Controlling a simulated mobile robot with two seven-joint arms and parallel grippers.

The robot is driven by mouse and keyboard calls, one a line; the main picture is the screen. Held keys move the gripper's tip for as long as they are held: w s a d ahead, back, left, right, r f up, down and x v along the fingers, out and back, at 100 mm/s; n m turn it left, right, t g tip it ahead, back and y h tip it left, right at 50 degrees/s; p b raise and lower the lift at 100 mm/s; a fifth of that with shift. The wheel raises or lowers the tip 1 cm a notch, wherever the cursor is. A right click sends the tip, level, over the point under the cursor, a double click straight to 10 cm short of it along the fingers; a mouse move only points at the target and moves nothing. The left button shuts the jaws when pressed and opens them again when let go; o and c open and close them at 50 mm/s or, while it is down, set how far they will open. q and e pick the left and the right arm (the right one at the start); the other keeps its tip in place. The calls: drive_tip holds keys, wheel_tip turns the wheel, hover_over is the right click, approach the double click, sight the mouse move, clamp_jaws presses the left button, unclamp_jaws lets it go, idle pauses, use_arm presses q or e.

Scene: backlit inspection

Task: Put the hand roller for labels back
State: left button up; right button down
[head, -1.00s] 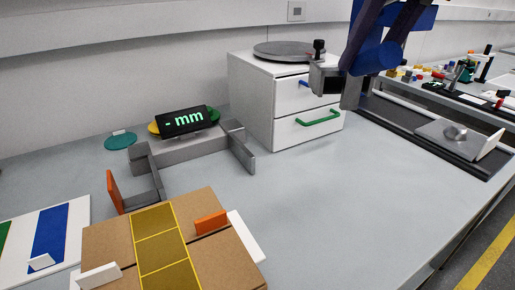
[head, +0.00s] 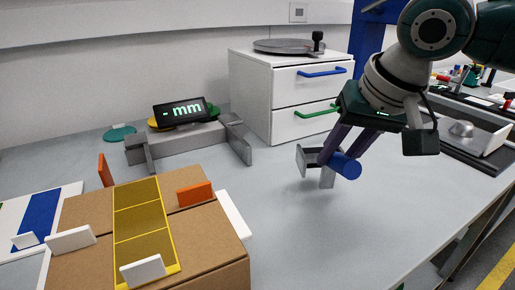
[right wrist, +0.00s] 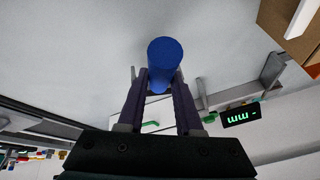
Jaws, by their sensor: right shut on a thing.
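The hand roller has a blue cylindrical handle (head: 346,165) and a grey frame with a dark part at its far end. My right gripper (head: 335,160) is shut on the roller's handle. It holds the roller low over the bare worktop, in front of the white drawer unit (head: 262,100). I cannot tell whether the roller touches the worktop. In the right wrist view the blue handle (right wrist: 164,62) stands between the two purple fingers, and the rest of the roller is mostly hidden behind it. My left gripper is not in view.
A cardboard box (head: 215,245) with a yellow strip and white and orange tabs lies front left. A grey fixture with a "- mm" display (head: 184,114) stands behind it. A black tray with a metal plate (head: 465,140) is at right. The worktop between is clear.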

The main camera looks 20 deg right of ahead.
drive_tip(key=shift+f+b, duration=0.35)
drive_tip(key=shift+f, duration=1.75)
drive_tip(key=shift+f, duration=0.15)
drive_tip(key=c, duration=0.6)
unclamp_jaws()
drive_tip(key=p+v, duration=0.3)
drive_tip(key=v, duration=0.9)
drive_tip(key=s+a+f+n+y, duration=0.2)
drive_tip(key=s+a+f+n, duration=0.5)
drive_tip(key=a, duration=0.4)
drive_tip(key=shift+g+h, duration=0.7)
drive_tip(key=shift+h, duration=0.2)
drive_tip(key=s+f, duration=0.1)
drive_tip(key=s, duration=0.2)
drive_tip(key=s+d+f, duration=0.1)
drive_tip(key=s, duration=0.3)
drive_tip(key=s+d+f, duration=0.1)
drive_tip(key=s, duration=0.2)
drive_tip(key=shift+s+d+f, duration=0.1)
drive_tip(key=shift+s+f, duration=0.2)
drive_tip(key=shift+f, duration=0.1)
